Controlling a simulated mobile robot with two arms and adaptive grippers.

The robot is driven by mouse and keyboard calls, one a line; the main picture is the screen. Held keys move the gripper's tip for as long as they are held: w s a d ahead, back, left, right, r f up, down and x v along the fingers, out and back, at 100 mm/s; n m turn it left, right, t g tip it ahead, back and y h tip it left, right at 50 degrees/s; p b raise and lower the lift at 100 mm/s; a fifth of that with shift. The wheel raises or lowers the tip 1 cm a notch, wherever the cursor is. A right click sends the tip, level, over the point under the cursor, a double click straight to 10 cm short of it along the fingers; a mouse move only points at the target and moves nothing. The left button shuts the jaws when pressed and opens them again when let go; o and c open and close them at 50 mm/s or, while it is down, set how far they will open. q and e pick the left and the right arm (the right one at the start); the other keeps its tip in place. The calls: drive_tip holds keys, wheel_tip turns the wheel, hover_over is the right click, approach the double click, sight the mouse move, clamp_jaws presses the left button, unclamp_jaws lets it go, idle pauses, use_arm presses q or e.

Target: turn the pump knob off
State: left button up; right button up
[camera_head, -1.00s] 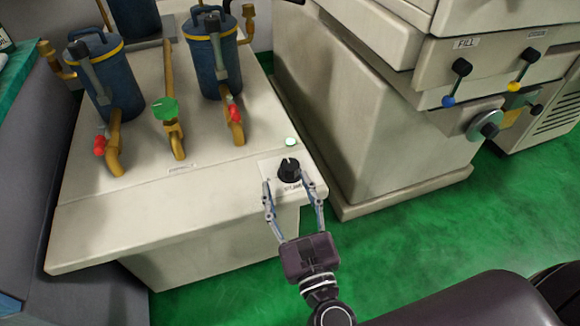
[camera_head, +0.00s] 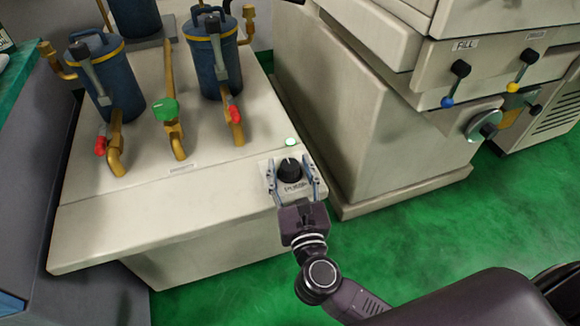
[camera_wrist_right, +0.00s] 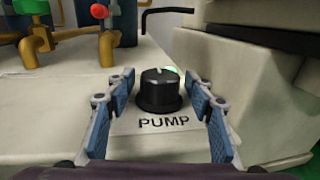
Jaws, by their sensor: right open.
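The black pump knob (camera_head: 290,170) sits on a pale plate at the right end of the beige pump unit (camera_head: 215,190). In the right wrist view the knob (camera_wrist_right: 159,90) stands in the middle above the printed word PUMP, with a light pointer line on its top. A lit green lamp (camera_head: 291,142) is just behind it. My right gripper (camera_head: 291,183) is open, with one finger on each side of the knob. In the right wrist view the fingers of the gripper (camera_wrist_right: 160,105) show gaps to the knob on both sides. My left gripper is out of view.
Blue canisters (camera_head: 213,60) with brown pipes, red valve handles (camera_head: 235,114) and a green valve handle (camera_head: 165,109) stand on the unit behind. A beige machine (camera_head: 375,130) with levers stands close on the right. Green floor (camera_head: 420,240) is clear in front.

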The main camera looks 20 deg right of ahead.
drive_tip(key=shift+c, duration=0.7)
drive_tip(key=c, duration=1.1)
drive_tip(key=shift+o, duration=0.2)
